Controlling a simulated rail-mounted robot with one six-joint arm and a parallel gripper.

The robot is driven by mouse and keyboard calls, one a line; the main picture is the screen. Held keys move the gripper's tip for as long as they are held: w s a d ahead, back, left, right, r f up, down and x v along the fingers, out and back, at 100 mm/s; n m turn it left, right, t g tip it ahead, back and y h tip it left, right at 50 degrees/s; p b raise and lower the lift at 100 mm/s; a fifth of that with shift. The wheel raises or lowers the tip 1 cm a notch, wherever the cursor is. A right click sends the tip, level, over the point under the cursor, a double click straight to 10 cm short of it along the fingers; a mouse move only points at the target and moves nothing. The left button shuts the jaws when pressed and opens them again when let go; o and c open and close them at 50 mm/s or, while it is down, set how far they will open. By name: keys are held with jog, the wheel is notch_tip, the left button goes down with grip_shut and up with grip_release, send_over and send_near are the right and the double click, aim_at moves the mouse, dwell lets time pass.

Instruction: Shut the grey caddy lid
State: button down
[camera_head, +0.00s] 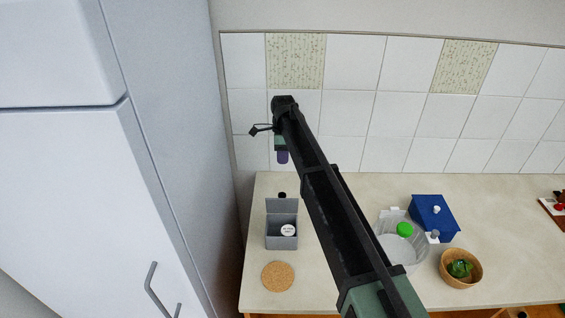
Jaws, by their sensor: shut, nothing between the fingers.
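The grey caddy (281,243) stands on the left part of the counter. Its grey lid (281,206) is open and stands up at the caddy's back edge. A round white piece with dark lettering (288,230) shows at the caddy; I cannot tell whether it is inside or on the front. My gripper (283,157) points down in front of the tiled wall, above the lid in the picture and apart from it. It is shut and holds nothing. Its fingers are small and partly hidden by my wrist.
A round cork mat (277,276) lies in front of the caddy. A small dark object (282,195) shows behind the lid. To the right stand a clear container (398,256), a blue box (434,215) and a wooden bowl (474,279). A tall white cabinet (170,150) borders the left.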

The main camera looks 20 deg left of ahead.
aim_at(282, 202)
jog(key=s+d+f+b, duration=0.1)
jog(key=s+f+b, duration=0.4)
jog(key=f, duration=0.2)
jog(key=shift+s+d+f+b, duration=0.15)
jog(key=shift+s+d+b, duration=0.1)
jog(key=shift+d+b, duration=0.15)
jog(key=shift+s, duration=0.15)
